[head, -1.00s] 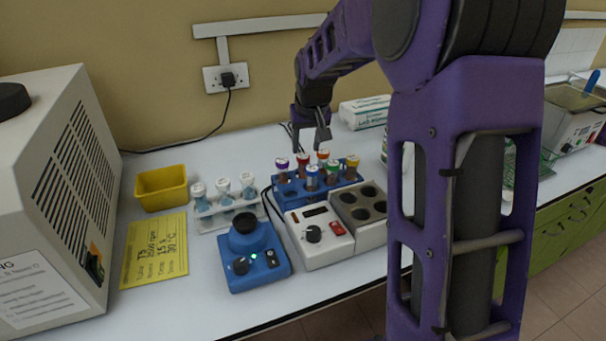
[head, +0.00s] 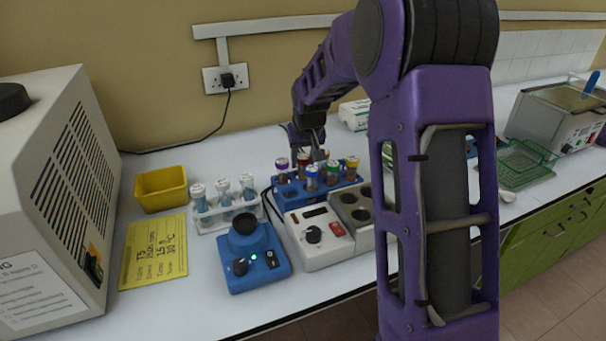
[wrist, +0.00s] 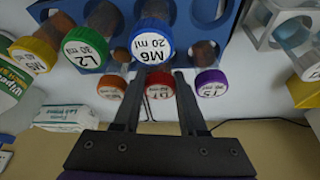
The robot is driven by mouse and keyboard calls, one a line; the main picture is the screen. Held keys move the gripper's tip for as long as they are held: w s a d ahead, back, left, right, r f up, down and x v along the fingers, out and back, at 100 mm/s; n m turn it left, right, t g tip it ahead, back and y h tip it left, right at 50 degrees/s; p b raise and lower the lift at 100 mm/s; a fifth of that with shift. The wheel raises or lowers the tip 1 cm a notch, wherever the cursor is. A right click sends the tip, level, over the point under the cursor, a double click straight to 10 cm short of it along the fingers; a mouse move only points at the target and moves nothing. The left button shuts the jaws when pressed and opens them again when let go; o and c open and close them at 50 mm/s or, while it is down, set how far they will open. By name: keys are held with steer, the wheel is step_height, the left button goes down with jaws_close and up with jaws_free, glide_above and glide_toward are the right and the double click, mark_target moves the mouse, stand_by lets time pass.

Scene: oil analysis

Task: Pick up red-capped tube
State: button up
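The red-capped tube (wrist: 159,84) stands upright in the back row of the blue rack (head: 291,193), between an orange-capped tube (wrist: 109,88) and a purple-capped tube (wrist: 211,83). Its red cap also shows in the head view (head: 303,160), partly covered by my gripper. My gripper (wrist: 158,76) is open, with one finger on each side of the red cap in the wrist view. Small gaps seem to show between fingers and cap; contact cannot be told.
Blue-capped (wrist: 152,41), green-capped (wrist: 85,48) and yellow-capped (wrist: 34,54) tubes stand in the rack's other row. A white rack with tubes (head: 224,205) and a blue mixer (head: 252,262) are to the left. A grey-white heater block (head: 318,241) stands in front.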

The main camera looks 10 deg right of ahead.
jaws_close()
step_height(320, 180, up, 10)
steer(key=shift+r+p, duration=0.1)
steer(key=shift+p, duration=0.4)
steer(key=shift+o, duration=0.9)
jaws_free()
jaws_close()
